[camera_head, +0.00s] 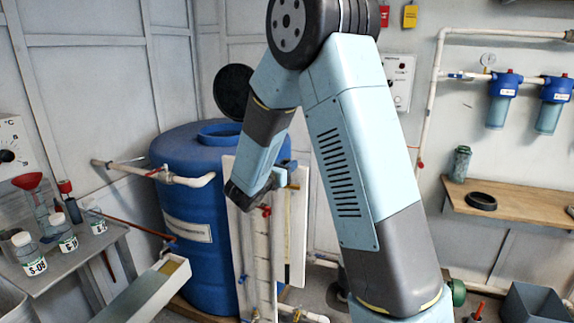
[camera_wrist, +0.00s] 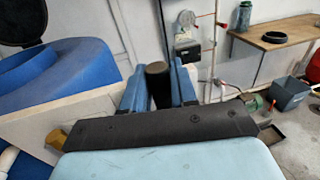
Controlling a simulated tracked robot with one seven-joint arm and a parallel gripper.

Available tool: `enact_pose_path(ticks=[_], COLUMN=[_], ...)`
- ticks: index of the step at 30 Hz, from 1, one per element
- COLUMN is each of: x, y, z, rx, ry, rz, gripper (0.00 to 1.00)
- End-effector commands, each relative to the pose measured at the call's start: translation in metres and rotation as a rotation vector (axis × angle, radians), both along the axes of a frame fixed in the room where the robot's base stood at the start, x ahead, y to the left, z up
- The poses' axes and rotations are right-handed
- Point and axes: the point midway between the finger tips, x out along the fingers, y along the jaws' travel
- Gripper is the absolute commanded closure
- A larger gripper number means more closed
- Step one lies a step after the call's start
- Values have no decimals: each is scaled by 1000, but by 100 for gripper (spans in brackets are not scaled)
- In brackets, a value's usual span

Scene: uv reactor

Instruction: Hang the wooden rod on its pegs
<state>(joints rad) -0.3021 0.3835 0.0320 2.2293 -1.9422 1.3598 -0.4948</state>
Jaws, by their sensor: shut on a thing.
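My gripper (camera_head: 285,180) is at the white boards in front of the blue tank. In the wrist view its two blue fingers (camera_wrist: 160,88) are closed on a dark round-ended piece (camera_wrist: 157,75), which stands up between them. It seems to be the upper end of the wooden rod. In the head view a thin yellowish upright strip (camera_head: 287,228) below the gripper may be the rod, in front of the right white board (camera_head: 297,240). A brass-coloured knob (camera_wrist: 57,138) at the cream board's edge may be a peg. I cannot tell whether the rod touches any peg.
The blue tank (camera_head: 190,225) stands behind and left, with its round black lid (camera_head: 233,92) raised. A sight-tube board (camera_head: 240,265) with a red valve is close by. A bench (camera_head: 95,250) with bottles is at left, a wooden shelf (camera_head: 520,205) at right, a grey bin (camera_head: 530,303) below it.

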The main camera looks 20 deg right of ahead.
Motion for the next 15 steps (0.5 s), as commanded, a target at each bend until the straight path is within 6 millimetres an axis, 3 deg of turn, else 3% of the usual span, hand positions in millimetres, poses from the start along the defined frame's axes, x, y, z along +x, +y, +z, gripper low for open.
enact_pose_path(ticks=[7,8,15], x=[0,0,0], y=[-1,-1,-1], z=[0,0,0], rx=[0,0,0], ry=[0,0,0], rz=[-1,-1,-1], gripper=[100,71,48])
